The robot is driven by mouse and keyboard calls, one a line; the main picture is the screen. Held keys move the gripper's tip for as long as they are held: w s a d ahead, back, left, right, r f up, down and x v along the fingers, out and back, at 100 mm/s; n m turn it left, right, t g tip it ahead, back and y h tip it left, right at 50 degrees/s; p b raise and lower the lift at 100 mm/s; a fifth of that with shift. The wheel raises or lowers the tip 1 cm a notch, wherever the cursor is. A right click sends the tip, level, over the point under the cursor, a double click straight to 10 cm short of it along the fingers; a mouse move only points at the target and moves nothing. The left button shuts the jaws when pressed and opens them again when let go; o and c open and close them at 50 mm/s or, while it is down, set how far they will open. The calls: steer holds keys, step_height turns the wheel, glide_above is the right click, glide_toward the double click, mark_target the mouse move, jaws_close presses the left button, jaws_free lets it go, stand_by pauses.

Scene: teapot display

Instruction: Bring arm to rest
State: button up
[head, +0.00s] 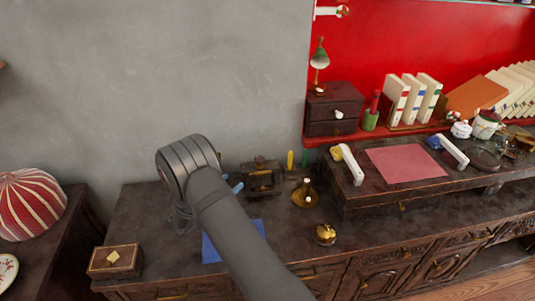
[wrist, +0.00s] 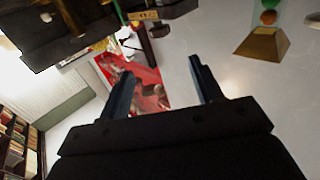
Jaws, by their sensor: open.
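My arm (head: 230,220) reaches up from the bottom of the head view, over the dark wooden cabinet, and bends near the grey wall. My gripper (wrist: 162,82) shows in the wrist view with its two dark fingers spread apart and nothing between them. In the head view the gripper is mostly hidden behind my own wrist; a bit of blue shows beside it. A blue mat (head: 215,247) lies on the cabinet top (head: 150,215), partly covered by my arm. No teapot is in my gripper.
A brass flask (head: 305,194) and a small golden pot (head: 325,234) stand right of my arm. A dark metal object (head: 262,178) stands behind. A raised shelf (head: 380,200) holds a pink mat (head: 405,163). A wooden box (head: 115,261) is at left.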

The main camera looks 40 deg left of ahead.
mark_target(256, 162)
steer(key=w, duration=1.1)
steer(key=w+d, duration=0.1)
steer(key=w, duration=0.5)
steer(key=shift+w, duration=0.1)
